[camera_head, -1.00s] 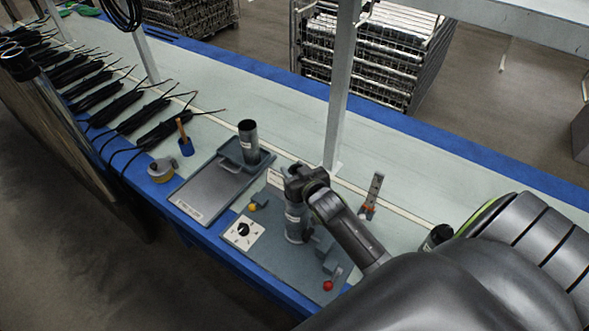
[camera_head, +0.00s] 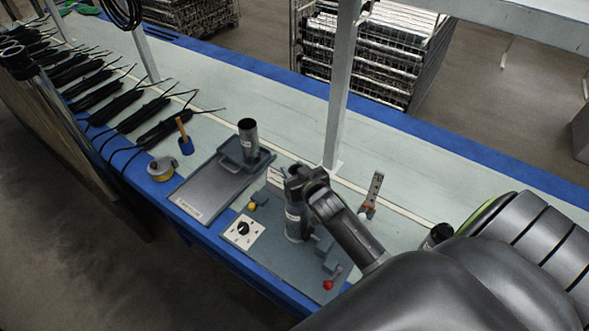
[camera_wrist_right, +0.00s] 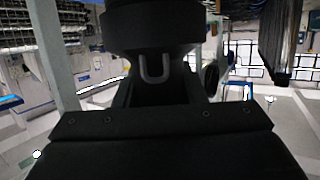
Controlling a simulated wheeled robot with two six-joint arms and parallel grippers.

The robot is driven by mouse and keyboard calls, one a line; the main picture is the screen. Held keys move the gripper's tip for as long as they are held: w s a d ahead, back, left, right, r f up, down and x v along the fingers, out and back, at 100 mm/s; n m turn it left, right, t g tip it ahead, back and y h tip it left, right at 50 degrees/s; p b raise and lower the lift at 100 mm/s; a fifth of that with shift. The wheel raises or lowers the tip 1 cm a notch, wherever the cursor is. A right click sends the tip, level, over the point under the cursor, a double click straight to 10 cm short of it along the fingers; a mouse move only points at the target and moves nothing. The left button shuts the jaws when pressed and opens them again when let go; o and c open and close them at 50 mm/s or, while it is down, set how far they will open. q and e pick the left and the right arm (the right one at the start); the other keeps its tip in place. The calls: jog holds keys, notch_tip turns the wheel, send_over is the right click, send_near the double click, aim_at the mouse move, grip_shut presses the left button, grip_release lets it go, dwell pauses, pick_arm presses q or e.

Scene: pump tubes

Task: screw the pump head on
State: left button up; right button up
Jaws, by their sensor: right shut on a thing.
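A grey pump tube (camera_head: 294,224) with a white label stands upright in a fixture on the bench in the head view. My right gripper (camera_head: 293,182) is at the top of this tube, seen from above. It is shut on the dark pump head (camera_wrist_right: 155,30), which fills the upper middle of the right wrist view and has a grey U-shaped loop on its side. In the head view the gripper mostly hides the pump head, and its seating on the tube cannot be made out. My left gripper is not in view.
Another tube (camera_head: 248,138) stands in a grey tray (camera_head: 205,192) to the left. The fixture plate has a white dial panel (camera_head: 243,232) and a red-knobbed lever (camera_head: 328,285). A metal post (camera_head: 341,90) rises behind. Several black bundles lie at the far left.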

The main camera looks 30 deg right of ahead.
jog(key=shift+f+b, duration=0.55)
jog(key=shift+f, duration=0.15)
jog(key=o, duration=1.3)
jog(key=shift+o, duration=0.2)
jog(key=shift+f, duration=0.1)
jog(key=shift+s, duration=0.1)
jog(key=b+v, duration=0.3)
jog(key=v, duration=1.4)
jog(key=shift+s, duration=0.1)
jog(key=shift+a, duration=0.15)
